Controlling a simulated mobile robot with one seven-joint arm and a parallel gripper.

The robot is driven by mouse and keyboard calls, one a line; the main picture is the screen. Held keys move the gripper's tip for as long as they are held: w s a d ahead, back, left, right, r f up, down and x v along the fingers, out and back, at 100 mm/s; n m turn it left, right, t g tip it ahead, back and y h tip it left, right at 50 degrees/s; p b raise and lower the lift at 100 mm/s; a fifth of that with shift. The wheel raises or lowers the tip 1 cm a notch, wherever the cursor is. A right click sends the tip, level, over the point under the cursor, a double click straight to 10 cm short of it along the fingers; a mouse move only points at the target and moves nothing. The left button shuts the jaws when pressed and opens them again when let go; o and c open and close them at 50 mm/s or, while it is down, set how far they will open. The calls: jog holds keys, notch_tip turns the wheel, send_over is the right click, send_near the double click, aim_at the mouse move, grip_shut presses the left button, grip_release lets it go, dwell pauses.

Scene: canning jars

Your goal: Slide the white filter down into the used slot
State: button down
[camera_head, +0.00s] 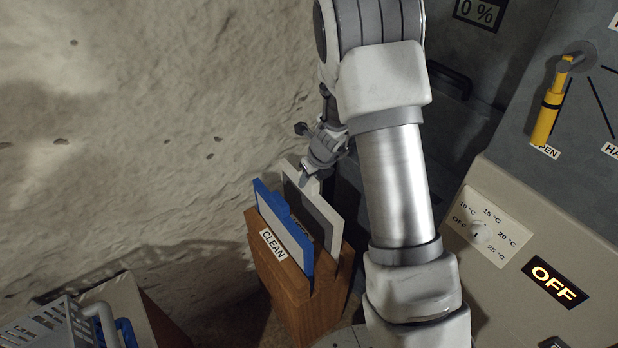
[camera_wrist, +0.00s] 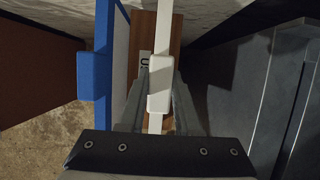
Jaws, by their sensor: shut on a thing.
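The white filter (camera_head: 330,222), a thin white-framed panel with a grey face, stands tilted at the wooden holder (camera_head: 290,300), behind the blue filter (camera_head: 268,205). My gripper (camera_head: 307,178) is shut on the white filter's upper edge. In the wrist view the white filter (camera_wrist: 164,40) runs up the middle, its tab between the two fingers of my gripper (camera_wrist: 159,98). The holder's front slot bears a CLEAN label (camera_head: 273,245) and holds the blue filter. How deep the white filter sits in the used slot cannot be told.
A rough pale wall (camera_head: 120,120) rises behind and to the left. A grey crate (camera_head: 50,325) stands at lower left. Dark grey cabinet panels stand right of the holder. A beige panel (camera_head: 530,245) with a dial and an OFF display is at right.

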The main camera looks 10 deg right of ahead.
jog(key=shift+f+b, duration=0.95)
jog(key=shift+f, duration=0.35)
jog(key=c, duration=0.5)
grip_release()
jog(key=shift+r, duration=0.1)
jog(key=s+r+n+y+p, duration=0.1)
jog(key=s+r+n+p, duration=0.35)
jog(key=r, duration=0.75)
jog(key=s+r+n+p, duration=0.3)
jog(key=s+r, duration=0.2)
jog(key=r, duration=0.7)
jog(key=s+r+n+h, duration=0.1)
jog(key=s+r+n, duration=0.3)
jog(key=s+n, duration=0.2)
jog(key=s+r+n+t+h, duration=0.1)
jog(key=s+r+n, duration=0.3)
jog(key=s+n, duration=0.3)
jog(key=s+r+n+p, duration=0.1)
jog(key=s+r+n, duration=0.3)
jog(key=s+n, duration=0.3)
jog(key=shift+r+n+h, duration=0.2)
jog(key=shift+n, duration=0.85)
jog(key=shift+r+n+h, duration=0.2)
jog(key=shift+n, duration=0.8)
